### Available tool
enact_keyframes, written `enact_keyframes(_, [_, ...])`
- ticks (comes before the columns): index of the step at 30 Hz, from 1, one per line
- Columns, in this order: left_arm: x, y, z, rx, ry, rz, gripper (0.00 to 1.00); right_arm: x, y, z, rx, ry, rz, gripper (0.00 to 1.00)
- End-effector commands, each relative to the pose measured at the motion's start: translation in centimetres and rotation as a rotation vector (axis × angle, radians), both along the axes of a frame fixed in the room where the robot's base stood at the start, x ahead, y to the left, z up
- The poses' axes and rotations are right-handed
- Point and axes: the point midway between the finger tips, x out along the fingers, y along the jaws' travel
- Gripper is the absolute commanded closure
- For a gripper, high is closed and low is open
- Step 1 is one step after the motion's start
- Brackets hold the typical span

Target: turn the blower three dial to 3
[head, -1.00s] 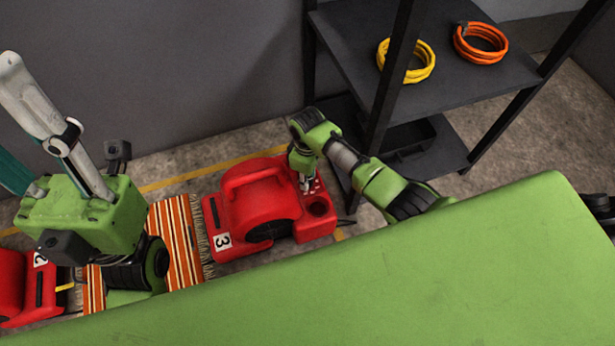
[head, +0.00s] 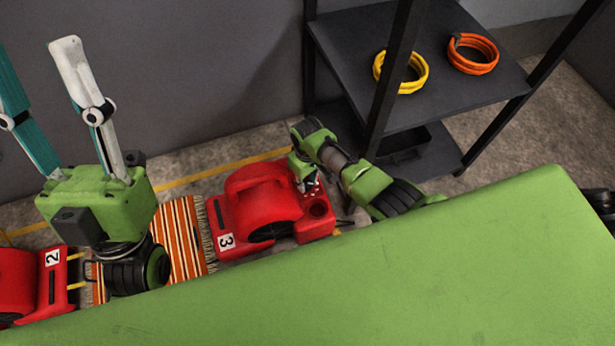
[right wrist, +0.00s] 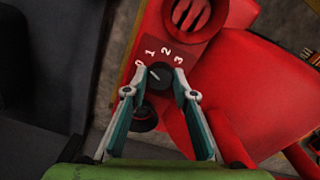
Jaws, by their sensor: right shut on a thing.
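Blower three (head: 262,200) is a red machine with a "3" label, standing on the floor. Its dial (right wrist: 159,75) is a small dark knob with a pale pointer line, ringed by the marks 0, 1, 2, 3 on the red panel. The pointer leans up and left, seemingly between 0 and 1. My right gripper (right wrist: 157,84) is shut on the dial, one fingertip on each side; in the head view (head: 309,184) it reaches down onto the blower's right end, hiding the dial. My left gripper (head: 36,55) is open and empty, raised at the left, fingers wide apart.
Blower two (head: 28,280) is red, at the lower left. A striped orange rug (head: 180,240) lies between the blowers. A dark shelf (head: 345,60) stands close on the right, holding yellow (head: 402,84) and orange (head: 473,68) coils. The grey wall is behind.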

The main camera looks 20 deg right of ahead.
Motion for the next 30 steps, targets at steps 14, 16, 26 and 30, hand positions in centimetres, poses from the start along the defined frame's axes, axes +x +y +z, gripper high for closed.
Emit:
enact_keyframes(14, [9.6, -1.6, -7.9, 0.172, 0.576, 0.030, 0.58, 0.0, 0.1, 0.2, 0.002, 0.002, -0.401, 0.96])
enact_keyframes(16, [10.2, -1.6, -9.1, 0.190, 0.638, 0.033, 0.58, -0.1, 0.2, 0.2, 0.002, 0.002, -0.467, 0.96])
enact_keyframes(26, [11.7, -1.5, -13.5, 0.247, 0.848, 0.044, 0.58, 0.0, 0.2, 0.1, 0.003, 0.001, -0.780, 0.96])
enact_keyframes(30, [12.0, -1.4, -14.8, 0.262, 0.905, 0.047, 0.58, 0.0, 0.1, 0.0, 0.001, 0.002, -0.913, 0.96])
